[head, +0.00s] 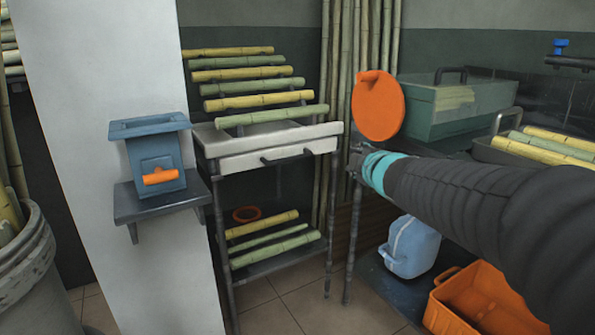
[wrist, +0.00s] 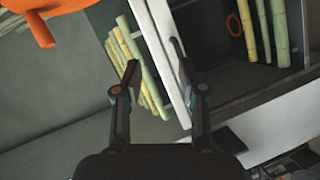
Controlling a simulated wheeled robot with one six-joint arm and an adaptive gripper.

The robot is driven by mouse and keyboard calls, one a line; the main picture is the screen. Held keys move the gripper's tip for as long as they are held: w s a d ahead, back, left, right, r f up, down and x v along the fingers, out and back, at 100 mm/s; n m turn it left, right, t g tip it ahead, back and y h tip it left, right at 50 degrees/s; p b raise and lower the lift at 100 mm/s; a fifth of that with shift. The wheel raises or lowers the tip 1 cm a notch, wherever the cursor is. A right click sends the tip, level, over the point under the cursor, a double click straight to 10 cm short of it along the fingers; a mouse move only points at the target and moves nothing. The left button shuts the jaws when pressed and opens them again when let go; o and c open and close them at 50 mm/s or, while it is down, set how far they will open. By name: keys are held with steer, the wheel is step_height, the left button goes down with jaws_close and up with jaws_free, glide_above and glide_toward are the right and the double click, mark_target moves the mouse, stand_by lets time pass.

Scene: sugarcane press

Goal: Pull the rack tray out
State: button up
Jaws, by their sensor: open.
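The rack tray (head: 240,162) is a pale, shallow drawer at the top of the metal rack, with a dark bar handle (head: 287,156) on its front. It looks pushed in under the white rack top (head: 225,137). My gripper (head: 355,160) is just right of the tray's front in the head view, partly hidden by my wrist. In the wrist view my gripper (wrist: 159,72) is open and empty, its fingers either side of the tray's white front (wrist: 172,85) in the picture. The dark handle shows near the right fingertip; I cannot tell whether they touch.
Cane stalks (head: 250,87) lie above the rack top, others on the lower shelf (head: 285,258). An orange disc (head: 378,108) is above my wrist. A blue jug (head: 410,247) and orange crate (head: 490,305) stand low right. A blue box (head: 150,155) sits on a wall shelf at left.

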mark_target(292, 159)
steer(key=w+a+f+n+y, duration=0.1)
steer(key=w+a+f+n, duration=0.1)
steer(key=w+a, duration=0.3)
steer(key=w+a+f+n+g+y+b, duration=0.1)
steer(key=w+a+f+n+y, duration=0.1)
steer(key=w+a, duration=0.3)
steer(key=w+a+f+n+g+y+b, duration=0.1)
steer(key=w+a+f+n+y, duration=0.1)
steer(key=w+a, duration=0.3)
steer(key=shift+w+a+f+n, duration=0.2)
steer(key=shift+a+f+n, duration=0.1)
steer(key=shift+a+n, duration=0.4)
steer(key=shift+d, duration=0.15)
jaws_close()
